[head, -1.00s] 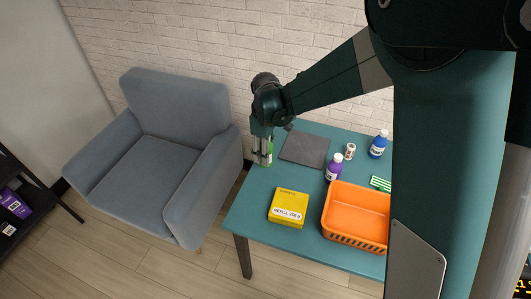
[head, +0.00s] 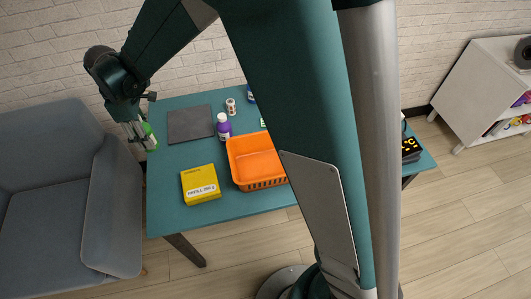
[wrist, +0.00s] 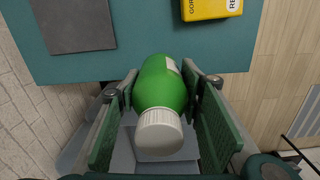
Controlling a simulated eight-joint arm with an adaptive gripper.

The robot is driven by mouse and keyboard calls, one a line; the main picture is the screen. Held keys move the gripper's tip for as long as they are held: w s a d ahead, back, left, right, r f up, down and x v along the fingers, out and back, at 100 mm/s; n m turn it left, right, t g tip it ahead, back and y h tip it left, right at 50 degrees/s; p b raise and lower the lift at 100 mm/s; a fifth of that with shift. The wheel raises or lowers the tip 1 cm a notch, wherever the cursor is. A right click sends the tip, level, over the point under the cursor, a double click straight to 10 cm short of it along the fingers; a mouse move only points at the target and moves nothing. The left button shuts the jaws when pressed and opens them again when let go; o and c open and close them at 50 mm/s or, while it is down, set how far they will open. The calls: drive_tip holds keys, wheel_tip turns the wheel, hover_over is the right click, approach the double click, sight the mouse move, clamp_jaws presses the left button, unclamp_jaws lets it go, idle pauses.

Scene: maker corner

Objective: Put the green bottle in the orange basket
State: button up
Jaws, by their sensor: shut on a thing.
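The green bottle (wrist: 162,82) with a white cap is between the two green finger pads of my gripper (wrist: 162,110) in the wrist view, its cap toward the camera. My gripper is shut on it. In the head view my gripper (head: 141,138) is at the left edge of the table, and a strip of the green bottle (head: 150,136) shows beside the fingers. I cannot tell whether the bottle touches the table. The orange basket (head: 263,184) stands to the right near the table's front; my arm is close to its right side in the picture. Its visible inside is empty.
A yellow box (head: 200,184) lies on the teal table (head: 175,218), left of the basket. A dark grey mat (head: 190,124), a purple bottle (head: 223,127) and a small white jar (head: 231,106) are behind. A grey armchair (head: 112,210) stands left of the table.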

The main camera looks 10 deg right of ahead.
drive_tip(key=s+d, duration=0.1)
drive_tip(key=d, duration=2)
drive_tip(key=b, duration=0.1)
hover_over(266, 168)
drive_tip(key=shift+m, duration=0.4)
wheel_tip(266, 168, down, 5)
drive_tip(key=shift+f, duration=0.1)
drive_tip(key=shift+f+b, duration=0.65)
drive_tip(key=shift+f, duration=2.2)
drive_tip(key=shift+f, duration=0.1)
drive_tip(key=shift+f+b, duration=0.5)
drive_tip(key=shift+f, duration=1.5)
drive_tip(key=shift+f, duration=0.15)
